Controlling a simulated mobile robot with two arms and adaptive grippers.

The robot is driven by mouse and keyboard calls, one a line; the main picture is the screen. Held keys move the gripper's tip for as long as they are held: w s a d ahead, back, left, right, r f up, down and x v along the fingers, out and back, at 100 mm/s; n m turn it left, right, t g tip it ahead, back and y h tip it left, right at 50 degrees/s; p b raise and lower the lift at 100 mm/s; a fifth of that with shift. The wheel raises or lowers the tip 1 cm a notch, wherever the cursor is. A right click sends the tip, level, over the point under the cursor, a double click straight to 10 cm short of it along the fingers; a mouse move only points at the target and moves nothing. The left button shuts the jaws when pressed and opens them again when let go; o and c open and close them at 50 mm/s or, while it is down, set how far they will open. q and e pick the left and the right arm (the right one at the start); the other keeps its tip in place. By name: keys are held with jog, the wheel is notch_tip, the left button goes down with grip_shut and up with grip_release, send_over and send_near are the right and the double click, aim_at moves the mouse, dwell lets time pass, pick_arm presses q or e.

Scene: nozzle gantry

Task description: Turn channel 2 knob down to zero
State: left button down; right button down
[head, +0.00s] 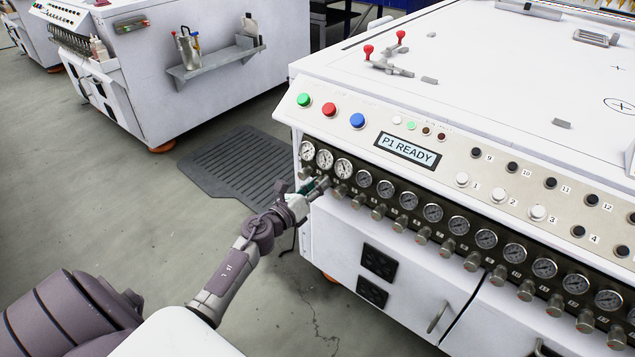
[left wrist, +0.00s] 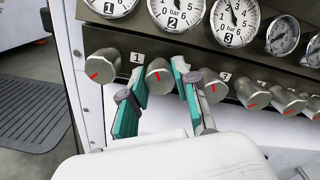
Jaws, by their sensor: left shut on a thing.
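The channel 2 knob (left wrist: 159,74) is a short metal cylinder with a red mark on its face, below the gauge numbered 2 (left wrist: 175,18). That gauge's needle points roughly upward, off the zero at lower left. My left gripper (left wrist: 162,92) has its teal-padded fingers on either side of this knob and is shut on it. In the head view my left gripper (head: 309,188) is at the left end of the knob row and partly hides the knobs there. The gauge numbered 2 also shows in the head view (head: 325,160). My right gripper is not in view.
The channel 1 knob (left wrist: 103,66) and channel 3 knob (left wrist: 212,84) stand close on either side of the fingers. The panel carries a long row of gauges and knobs, with a "P1 READY" display (head: 408,151) above. A dark floor mat (head: 235,163) lies behind the arm.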

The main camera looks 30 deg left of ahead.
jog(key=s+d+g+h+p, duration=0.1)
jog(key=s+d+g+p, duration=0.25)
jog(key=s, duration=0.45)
pick_arm(q)
jog(key=shift+f+n+p, duration=0.15)
jog(key=shift+n+p, duration=2.55)
jog(key=shift+n, duration=8)
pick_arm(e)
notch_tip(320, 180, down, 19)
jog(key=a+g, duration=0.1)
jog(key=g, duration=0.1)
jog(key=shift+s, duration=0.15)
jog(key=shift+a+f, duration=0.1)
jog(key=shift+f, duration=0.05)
pick_arm(q)
jog(key=c, duration=1.1)
grip_release()
jog(key=shift+c, duration=0.2)
